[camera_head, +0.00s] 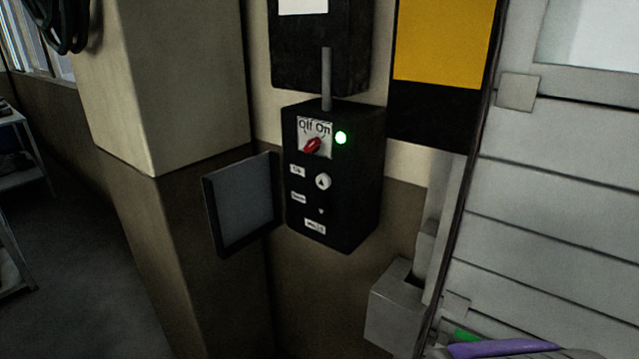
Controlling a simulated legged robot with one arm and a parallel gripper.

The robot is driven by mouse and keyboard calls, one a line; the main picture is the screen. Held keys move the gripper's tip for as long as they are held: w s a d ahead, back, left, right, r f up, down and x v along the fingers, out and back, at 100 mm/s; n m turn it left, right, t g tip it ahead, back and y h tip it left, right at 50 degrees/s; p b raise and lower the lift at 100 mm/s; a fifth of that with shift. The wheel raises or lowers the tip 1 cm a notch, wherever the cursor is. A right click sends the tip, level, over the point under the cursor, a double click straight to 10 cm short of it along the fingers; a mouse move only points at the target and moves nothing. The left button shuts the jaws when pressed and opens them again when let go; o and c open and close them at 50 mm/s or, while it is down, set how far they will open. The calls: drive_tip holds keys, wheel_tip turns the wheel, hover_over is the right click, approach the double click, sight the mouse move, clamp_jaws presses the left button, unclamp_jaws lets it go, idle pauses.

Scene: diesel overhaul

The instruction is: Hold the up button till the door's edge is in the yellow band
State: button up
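A black control box (333,180) hangs on the wall left of the door. Its up button (323,181) is white and round with a dark up arrow, beside a small label. A red Off/On switch (312,146) sits above, its handle tilted up toward On, and a green lamp (341,138) is lit. The pale panelled door (550,200) fills the right side; its bottom edge is out of view. A yellow band (444,42) with black below it is on the wall beside the door track. Nothing touches the up button. My gripper cannot be made out.
A dark-framed grey panel (241,203) juts out left of the box, by a beige pillar (172,90). A grey housing (397,305) stands low beside the door track. A purple and green object (500,347) is cut off at the bottom right. Shelving (20,180) stands far left.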

clamp_jaws()
idle(0.9)
